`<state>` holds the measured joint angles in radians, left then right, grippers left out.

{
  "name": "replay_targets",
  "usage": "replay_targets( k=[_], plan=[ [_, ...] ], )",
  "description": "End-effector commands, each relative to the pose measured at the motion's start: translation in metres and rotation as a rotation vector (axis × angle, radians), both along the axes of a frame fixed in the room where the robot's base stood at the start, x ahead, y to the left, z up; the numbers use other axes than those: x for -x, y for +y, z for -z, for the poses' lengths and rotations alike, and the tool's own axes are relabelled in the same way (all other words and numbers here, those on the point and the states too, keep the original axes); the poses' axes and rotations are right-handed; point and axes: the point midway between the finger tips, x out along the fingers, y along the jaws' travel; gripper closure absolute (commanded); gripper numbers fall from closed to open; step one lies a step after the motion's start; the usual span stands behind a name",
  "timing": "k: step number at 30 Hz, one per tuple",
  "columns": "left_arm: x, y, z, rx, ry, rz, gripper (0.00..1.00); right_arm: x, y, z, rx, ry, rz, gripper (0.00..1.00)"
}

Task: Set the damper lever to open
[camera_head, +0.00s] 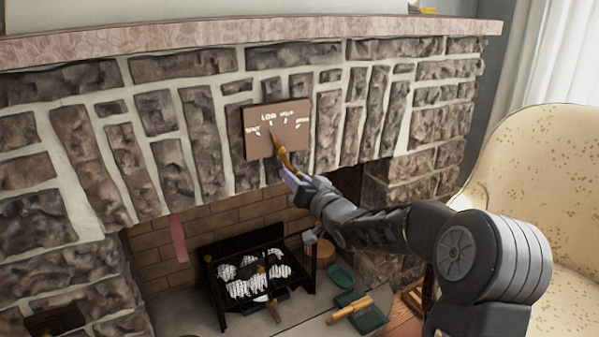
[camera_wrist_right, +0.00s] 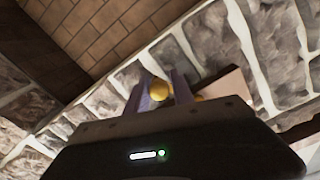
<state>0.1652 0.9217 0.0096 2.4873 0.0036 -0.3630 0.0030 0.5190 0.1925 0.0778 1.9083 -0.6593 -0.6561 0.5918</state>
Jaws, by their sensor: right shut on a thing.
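The damper plate (camera_head: 252,142) is a brown panel fixed to the stone face above the firebox opening, with white labels along its upper part. The labels are small; one at the top reads like "LOW". The brass damper lever (camera_head: 277,146) runs from the plate's middle down past its lower edge, its upper end close to the label beside "LOW". My right gripper (camera_head: 291,177) is shut on the lever's lower end. In the right wrist view the lever's round brass end (camera_wrist_right: 159,90) sits between the fingers of my right gripper (camera_wrist_right: 160,93). My left gripper is not in view.
The mantel shelf (camera_head: 200,39) runs above the plate. Below is the firebox with a black grate (camera_head: 215,290) holding pale logs. Green and wooden-handled tools (camera_head: 360,308) lie on the hearth. A spotted cream armchair (camera_head: 535,160) stands at the right, close to my right arm.

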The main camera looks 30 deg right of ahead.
Motion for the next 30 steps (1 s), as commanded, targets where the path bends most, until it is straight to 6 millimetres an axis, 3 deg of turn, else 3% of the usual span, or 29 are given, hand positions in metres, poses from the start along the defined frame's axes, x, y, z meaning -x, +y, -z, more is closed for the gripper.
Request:
replay_targets(
  k=[14,30],
  plan=[
    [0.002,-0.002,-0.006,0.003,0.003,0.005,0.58,-0.001,0.029,0.004,-0.455,-0.032,0.009,1.00],
    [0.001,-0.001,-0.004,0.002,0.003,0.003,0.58,-0.004,0.064,-0.008,-0.953,-0.067,0.009,1.00]
  ],
)
